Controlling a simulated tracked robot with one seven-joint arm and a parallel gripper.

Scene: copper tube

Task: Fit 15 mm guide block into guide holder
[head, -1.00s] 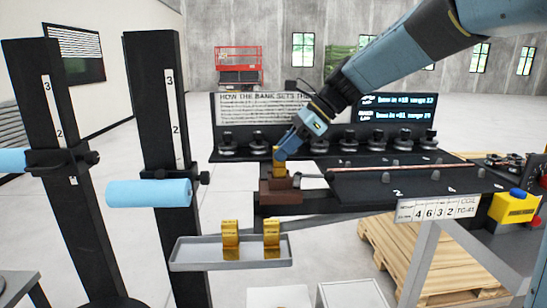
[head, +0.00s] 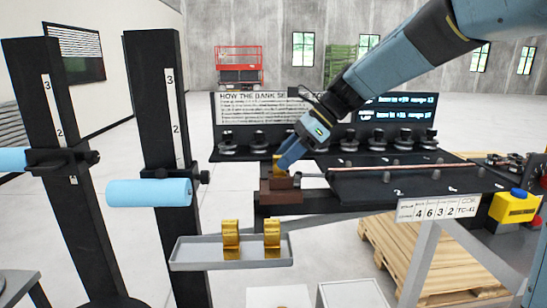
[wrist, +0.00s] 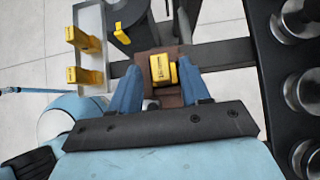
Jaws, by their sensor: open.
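A yellow guide block (wrist: 161,70) sits at the brown guide holder (wrist: 145,57) in the wrist view. In the head view the brown holder (head: 283,196) stands at the left end of the bench, with the block (head: 277,168) partly hidden behind my fingers. My gripper (head: 284,166) is open, and in the wrist view its blue fingers (wrist: 158,72) stand on either side of the block, with a gap visible at the left. I cannot tell whether the block is fully seated.
Two more yellow blocks (head: 231,234) (head: 272,233) stand on a grey tray (head: 190,265) in front of the holder. A copper tube (head: 385,167) lies along the bench to the right. Several dark round knobs (head: 404,140) line the back. A post with a blue roller (head: 148,192) stands at left.

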